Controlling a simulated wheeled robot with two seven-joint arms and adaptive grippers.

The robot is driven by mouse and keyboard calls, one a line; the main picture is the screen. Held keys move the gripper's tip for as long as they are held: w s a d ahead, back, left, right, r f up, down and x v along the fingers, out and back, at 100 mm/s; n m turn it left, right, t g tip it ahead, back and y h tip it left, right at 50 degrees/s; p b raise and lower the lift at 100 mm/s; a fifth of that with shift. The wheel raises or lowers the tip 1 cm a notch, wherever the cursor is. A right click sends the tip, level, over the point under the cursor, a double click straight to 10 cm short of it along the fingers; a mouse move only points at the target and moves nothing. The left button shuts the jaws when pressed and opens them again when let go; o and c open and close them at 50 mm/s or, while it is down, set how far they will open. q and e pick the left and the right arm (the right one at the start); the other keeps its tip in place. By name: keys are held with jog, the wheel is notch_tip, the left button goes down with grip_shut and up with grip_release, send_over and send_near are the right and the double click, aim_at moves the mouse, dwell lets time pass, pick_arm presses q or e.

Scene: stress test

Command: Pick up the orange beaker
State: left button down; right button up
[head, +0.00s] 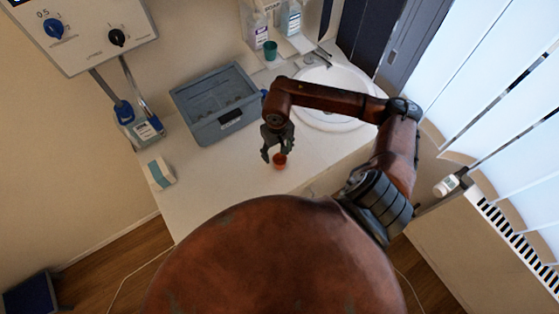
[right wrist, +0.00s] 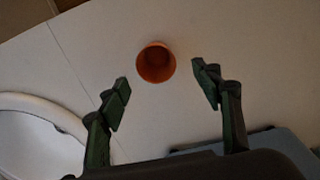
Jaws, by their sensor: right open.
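The orange beaker (head: 280,160) stands upright on the white counter, near its front part. In the right wrist view the beaker (right wrist: 156,62) shows from above, with its open mouth facing the camera. My right gripper (head: 277,156) is open above the counter at the beaker. In the right wrist view its two fingers (right wrist: 162,84) are spread wide, one to each side of the beaker and apart from it. Nothing is between the fingertips that they touch. My left gripper is not in either view.
A grey-blue bin (head: 207,138) stands left of the beaker. A white sink (head: 335,98) lies to the right. A green cup (head: 270,50) and bottles (head: 290,18) stand at the back. A white and teal box (head: 159,174) is at the left edge. The counter (head: 215,185) is bare near the front.

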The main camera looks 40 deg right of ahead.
jog(key=p, duration=0.1)
send_over(280, 160)
jog(key=s+a, duration=0.1)
jog(key=s, duration=0.1)
jog(key=f, duration=0.4)
jog(key=shift+w+a+f, duration=0.15)
jog(key=shift+w, duration=0.1)
jog(key=shift+f, duration=0.65)
jog(key=shift+c, duration=0.4)
jog(key=c, duration=1.2)
